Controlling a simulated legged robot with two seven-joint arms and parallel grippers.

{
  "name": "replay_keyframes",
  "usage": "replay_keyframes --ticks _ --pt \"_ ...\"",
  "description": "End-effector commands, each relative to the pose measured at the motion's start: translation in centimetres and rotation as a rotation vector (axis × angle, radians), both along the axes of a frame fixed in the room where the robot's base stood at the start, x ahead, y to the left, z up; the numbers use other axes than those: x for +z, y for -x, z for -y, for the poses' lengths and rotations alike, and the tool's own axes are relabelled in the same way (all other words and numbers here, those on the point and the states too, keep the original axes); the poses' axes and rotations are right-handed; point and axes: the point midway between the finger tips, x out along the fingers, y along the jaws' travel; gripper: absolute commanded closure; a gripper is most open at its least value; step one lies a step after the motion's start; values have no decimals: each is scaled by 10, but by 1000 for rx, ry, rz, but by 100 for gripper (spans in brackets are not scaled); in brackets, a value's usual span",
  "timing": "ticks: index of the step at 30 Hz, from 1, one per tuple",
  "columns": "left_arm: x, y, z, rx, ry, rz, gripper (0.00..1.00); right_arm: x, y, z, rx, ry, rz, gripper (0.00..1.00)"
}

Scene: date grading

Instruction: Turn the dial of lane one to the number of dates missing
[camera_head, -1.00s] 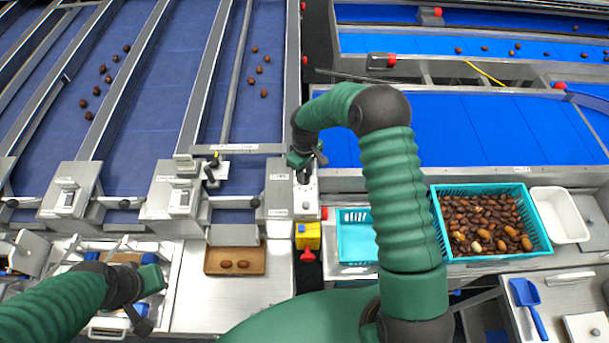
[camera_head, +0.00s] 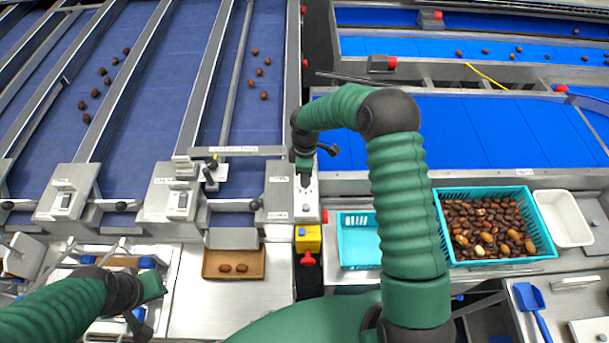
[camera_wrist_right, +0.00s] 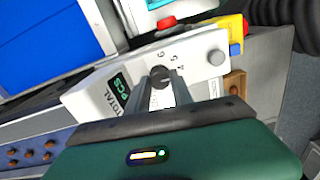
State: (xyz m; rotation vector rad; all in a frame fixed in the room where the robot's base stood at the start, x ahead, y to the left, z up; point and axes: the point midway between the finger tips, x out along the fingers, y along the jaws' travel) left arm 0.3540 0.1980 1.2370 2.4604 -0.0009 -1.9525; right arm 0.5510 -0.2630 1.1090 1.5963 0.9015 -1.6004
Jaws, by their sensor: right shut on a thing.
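The dial is a dark round knob (camera_wrist_right: 160,74) on a white panel (camera_wrist_right: 100,88) marked "TOTAL PCS"; the numbers 4, 5 and 6 show around it. My right gripper (camera_wrist_right: 163,92) is shut on the knob. In the head view this right gripper (camera_head: 305,180) points down onto the panel (camera_head: 306,207) at the end of the lane, and the knob is hidden there. A brown tray (camera_head: 234,276) holds two dates (camera_head: 233,268). My left gripper (camera_head: 148,305) hangs at the lower left, apart from the panel; its jaw opening is unclear.
A yellow box with a red button (camera_head: 308,240) stands just below the panel. Several dates (camera_head: 259,72) lie on the blue lane behind it. A turquoise crate of dates (camera_head: 545,244), an empty turquoise crate (camera_head: 345,262) and a white bin (camera_head: 562,218) are to the right.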

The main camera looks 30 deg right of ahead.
Motion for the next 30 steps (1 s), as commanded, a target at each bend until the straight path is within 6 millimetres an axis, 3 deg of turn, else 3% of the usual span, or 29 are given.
replay_keyframes --ticks 13,14,18,30 --pt "0 0 0 0 0 0 100 2 -2 2 8 4 6 100" --pt "0 0 0 0 0 0 100 2 -2 2 8 4 6 69" --pt "0 0 0 0 0 0 100 2 -1 2 7 3 4 51" --pt "-5 0 0 0 0 0 100 9 -2 1 7 2 5 51"
